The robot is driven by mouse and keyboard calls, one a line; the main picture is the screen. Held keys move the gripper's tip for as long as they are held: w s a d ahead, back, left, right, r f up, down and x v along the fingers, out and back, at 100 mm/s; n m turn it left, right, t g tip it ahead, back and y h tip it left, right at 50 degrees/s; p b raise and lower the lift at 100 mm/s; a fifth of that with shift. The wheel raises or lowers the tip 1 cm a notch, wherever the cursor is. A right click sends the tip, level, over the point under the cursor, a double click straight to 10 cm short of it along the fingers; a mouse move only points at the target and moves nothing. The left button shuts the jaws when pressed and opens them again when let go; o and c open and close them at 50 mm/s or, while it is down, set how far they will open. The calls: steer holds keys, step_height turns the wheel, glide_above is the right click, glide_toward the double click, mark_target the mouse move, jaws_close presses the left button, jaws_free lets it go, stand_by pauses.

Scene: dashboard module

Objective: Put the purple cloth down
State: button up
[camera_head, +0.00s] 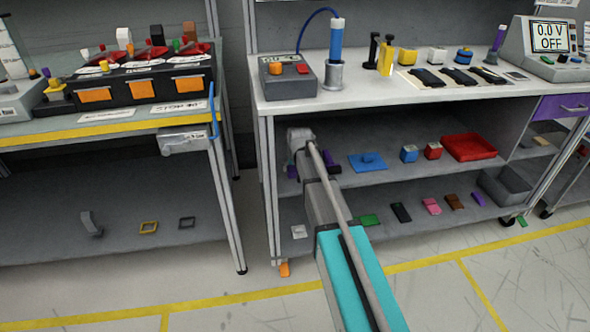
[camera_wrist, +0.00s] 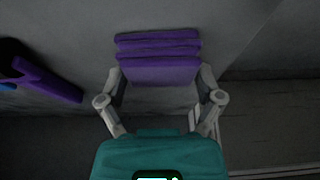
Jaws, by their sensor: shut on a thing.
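The purple cloth (camera_wrist: 158,48) is a folded, layered bundle in the upper middle of the wrist view. My gripper (camera_wrist: 160,82) is shut on its near edge, one finger at each side. The cloth is over or on a grey surface; I cannot tell whether it touches it. In the head view, my arm reaches the left end of the bench's middle shelf (camera_head: 385,143) and hides most of the gripper. Small purple patches show beside the arm there, and I cannot tell which is the cloth.
A purple bar-like object (camera_wrist: 48,80) lies to the left in the wrist view. On the middle shelf are a blue plate (camera_head: 367,162), blue and red blocks and a red tray (camera_head: 469,148). The lower shelf holds several small coloured items. A shelf post stands left of my arm.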

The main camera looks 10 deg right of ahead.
mark_target(295, 167)
steer(key=shift+f, duration=0.15)
steer(key=o, duration=0.8)
steer(key=shift+c, duration=0.2)
steer(key=p+v, duration=0.5)
steer(key=shift+r, duration=0.35)
steer(key=s, duration=1.2)
steer(key=shift+f, duration=0.2)
